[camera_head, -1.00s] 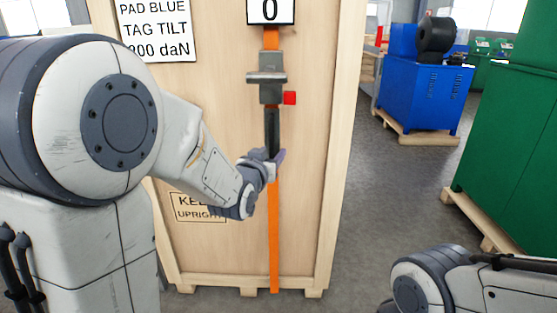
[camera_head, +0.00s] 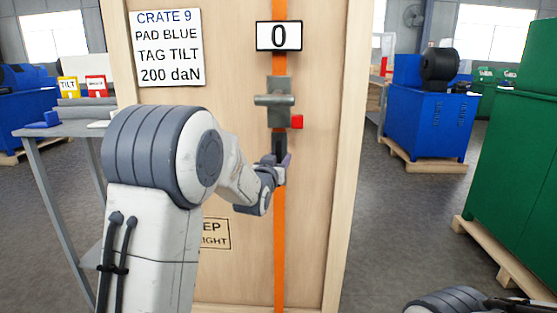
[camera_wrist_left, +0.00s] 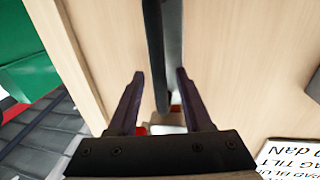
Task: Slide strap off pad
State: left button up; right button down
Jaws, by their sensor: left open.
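An orange strap (camera_head: 280,240) runs straight down the front of a wooden crate (camera_head: 320,200). A grey tensioner (camera_head: 280,92) with a red block on its right side sits on the strap, and its black handle (camera_head: 279,146) points down. My left gripper (camera_head: 283,163) is at the handle's lower part. In the left wrist view the handle (camera_wrist_left: 164,45) passes between the open fingers of my left gripper (camera_wrist_left: 160,76), with gaps showing beside it. A display (camera_head: 279,36) above the tensioner reads 0. I cannot make out a pad under the strap. My right gripper is out of view.
A label (camera_head: 168,48) on the crate reads CRATE 9, PAD BLUE, TAG TILT, 200 daN. A grey table (camera_head: 40,132) at left holds a small blue object and yellow and red tags. A green cabinet (camera_head: 515,160) stands at right, with open floor between it and the crate.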

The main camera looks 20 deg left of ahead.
pick_arm(q)
jog(key=shift+c, duration=0.3)
grip_shut()
dwell(1.2)
